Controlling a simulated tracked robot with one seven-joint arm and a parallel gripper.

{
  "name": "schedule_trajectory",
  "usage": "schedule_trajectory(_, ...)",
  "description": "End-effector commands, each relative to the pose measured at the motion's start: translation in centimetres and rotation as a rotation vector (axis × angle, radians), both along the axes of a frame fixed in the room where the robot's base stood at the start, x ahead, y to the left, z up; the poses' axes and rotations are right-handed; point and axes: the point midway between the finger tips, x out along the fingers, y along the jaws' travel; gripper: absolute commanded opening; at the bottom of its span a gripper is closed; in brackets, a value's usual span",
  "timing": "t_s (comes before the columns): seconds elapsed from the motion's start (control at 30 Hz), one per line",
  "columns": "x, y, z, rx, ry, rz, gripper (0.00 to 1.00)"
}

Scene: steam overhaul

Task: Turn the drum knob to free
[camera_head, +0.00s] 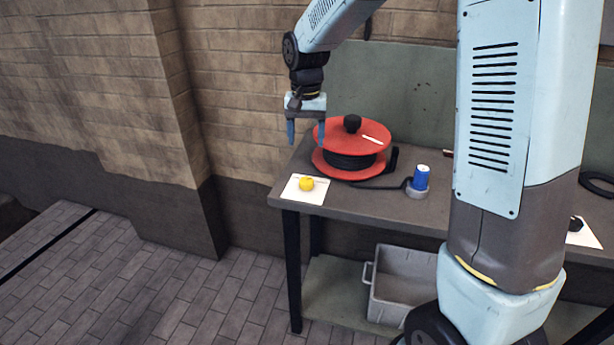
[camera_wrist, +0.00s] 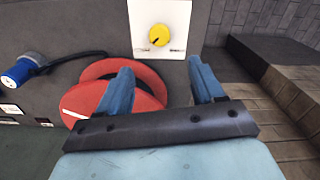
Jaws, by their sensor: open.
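A red cable drum (camera_head: 352,145) lies flat on the table, with dark cable wound between its two discs. A black knob (camera_head: 352,122) stands on its top disc, beside a white strip. A round yellow knob (camera_head: 306,184) sits on a white plate (camera_head: 293,194) at the table's left corner. In the wrist view the yellow knob (camera_wrist: 159,35) bears a dark pointer line slanting to lower left. My gripper (camera_head: 306,138) is open and empty, pointing down above the table's left end, apart from both knobs. In the wrist view its left finger partly hides the red drum (camera_wrist: 95,95).
A blue plug (camera_head: 420,178) stands on the table right of the drum, at the cable's end. A grey crate (camera_head: 402,290) sits on the lower shelf. A brick wall (camera_head: 240,80) rises behind the table's left end. Paved floor left of the table is clear.

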Motion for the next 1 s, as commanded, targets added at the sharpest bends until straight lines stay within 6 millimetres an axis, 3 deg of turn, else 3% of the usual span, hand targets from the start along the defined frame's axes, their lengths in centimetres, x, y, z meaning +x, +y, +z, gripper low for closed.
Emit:
schedule_trajectory(0.6,-0.1,-0.1,-10.3,-0.001,0.003,0.0,0.67)
schedule_trajectory(0.8,0.0,-0.1,-12.1,0.0,0.0,-0.001,0.67)
schedule_trajectory(1.0,0.0,-0.1,-12.7,0.0,0.0,-0.001,0.67)
